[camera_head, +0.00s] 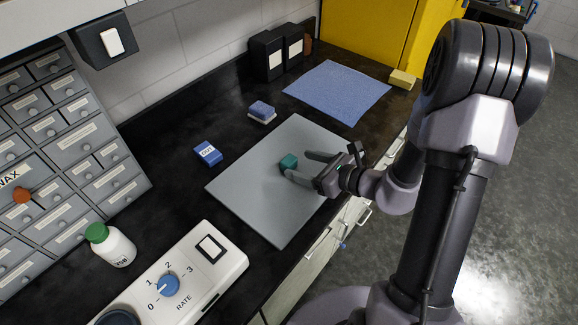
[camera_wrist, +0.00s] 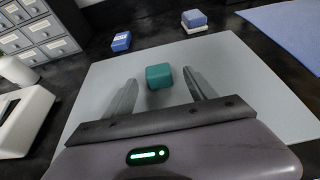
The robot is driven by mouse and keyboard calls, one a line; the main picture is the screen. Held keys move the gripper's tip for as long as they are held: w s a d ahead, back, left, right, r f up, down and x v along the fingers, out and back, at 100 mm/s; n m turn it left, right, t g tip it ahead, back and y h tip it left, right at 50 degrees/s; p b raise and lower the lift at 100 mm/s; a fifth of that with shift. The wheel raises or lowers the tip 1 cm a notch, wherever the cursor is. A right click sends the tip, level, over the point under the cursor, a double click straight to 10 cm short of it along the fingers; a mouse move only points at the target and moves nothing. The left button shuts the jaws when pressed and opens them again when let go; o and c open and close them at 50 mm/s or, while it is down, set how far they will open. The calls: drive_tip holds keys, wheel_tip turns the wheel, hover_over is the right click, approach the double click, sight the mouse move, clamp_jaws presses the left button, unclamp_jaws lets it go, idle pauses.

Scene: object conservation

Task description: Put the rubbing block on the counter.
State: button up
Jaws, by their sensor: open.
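A small teal block (camera_head: 288,161) lies on the grey mat (camera_head: 245,185) on the dark counter (camera_head: 165,185). It also shows in the wrist view (camera_wrist: 159,76). My gripper (camera_head: 298,164) is open and low over the mat, with the teal block between its fingertips. In the wrist view, gaps show between the block and both fingers. A blue block with a white label (camera_head: 208,153) and a blue-and-white block (camera_head: 262,111) lie on the counter beyond the mat. No block is marked as the rubbing block.
A blue cloth (camera_head: 338,92) and a yellow block (camera_head: 402,79) lie toward the back right. A white dial device (camera_head: 185,275), a green-capped bottle (camera_head: 112,246) and grey drawers (camera_head: 75,140) stand at left. Bare counter shows between the mat and the wall.

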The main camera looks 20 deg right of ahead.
sight(294, 163)
drive_tip(key=b+x, duration=0.2)
drive_tip(key=x, duration=0.3)
drive_tip(key=shift+a+f, duration=0.1)
drive_tip(key=shift+a, duration=0.15)
